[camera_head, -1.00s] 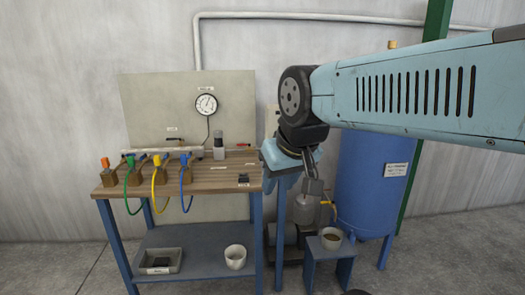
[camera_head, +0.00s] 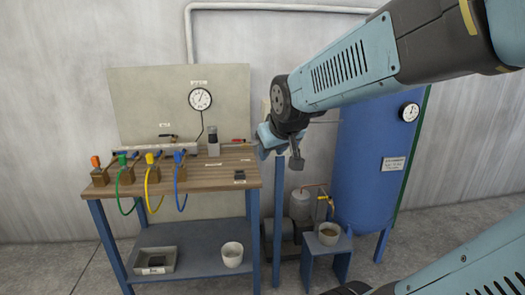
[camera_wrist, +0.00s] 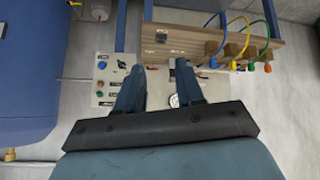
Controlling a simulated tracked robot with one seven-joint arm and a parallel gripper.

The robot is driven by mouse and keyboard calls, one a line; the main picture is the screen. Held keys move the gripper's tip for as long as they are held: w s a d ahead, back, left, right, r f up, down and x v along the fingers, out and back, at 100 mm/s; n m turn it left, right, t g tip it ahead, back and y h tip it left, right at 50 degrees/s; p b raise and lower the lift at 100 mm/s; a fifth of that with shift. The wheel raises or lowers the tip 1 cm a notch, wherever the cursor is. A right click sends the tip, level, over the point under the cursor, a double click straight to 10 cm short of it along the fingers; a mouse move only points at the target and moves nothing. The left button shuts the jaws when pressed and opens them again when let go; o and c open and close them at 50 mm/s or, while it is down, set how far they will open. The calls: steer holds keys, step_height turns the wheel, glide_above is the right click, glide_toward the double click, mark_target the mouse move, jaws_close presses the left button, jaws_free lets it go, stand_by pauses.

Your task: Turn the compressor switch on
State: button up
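A light control panel (camera_wrist: 107,88) shows in the wrist view, left of my fingers. It carries a blue button (camera_wrist: 102,65), red and green round parts, a dark switch-like knob (camera_wrist: 122,64) and small labels too small to read. I cannot tell for sure which part is the compressor switch. In the head view the panel is mostly hidden behind my arm. My gripper (camera_wrist: 158,75) is open, with nothing between its two fingers. The left finger overlaps the panel's edge in the wrist view; contact cannot be told. In the head view my gripper (camera_head: 268,140) is beside the bench's right end.
A wooden-topped bench (camera_head: 215,180) with coloured hoses and a gauge (camera_head: 200,98) stands left of my gripper. A large blue tank (camera_head: 370,170) stands at the right. A small stool (camera_head: 318,258) holds a cup (camera_head: 329,234). Compressor machinery (camera_head: 300,205) sits low between bench and tank.

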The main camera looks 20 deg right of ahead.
steer(key=w+d+f+n+t+h, duration=0.1)
steer(key=w+d+f+n+t, duration=0.2)
steer(key=w+d, duration=0.5)
steer(key=w+d+f+n+t, duration=0.1)
steer(key=w+d+f+t, duration=0.3)
steer(key=w, duration=0.8)
steer(key=d+f+n+t+y, duration=0.1)
steer(key=d+f+n+t, duration=0.2)
steer(key=f, duration=0.4)
steer(key=d+f+n+t+y, duration=0.1)
steer(key=d+f+n+t, duration=0.15)
steer(key=d+f, duration=0.4)
steer(key=x, duration=1.3)
steer(key=shift+w+a+r, duration=0.3)
steer(key=shift+w+a, duration=0.05)
steer(key=shift+a, duration=0.05)
steer(key=shift+m+t, duration=0.25)
steer(key=shift+c, duration=0.2)
jaws_close()
steer(key=shift+a, duration=0.1)
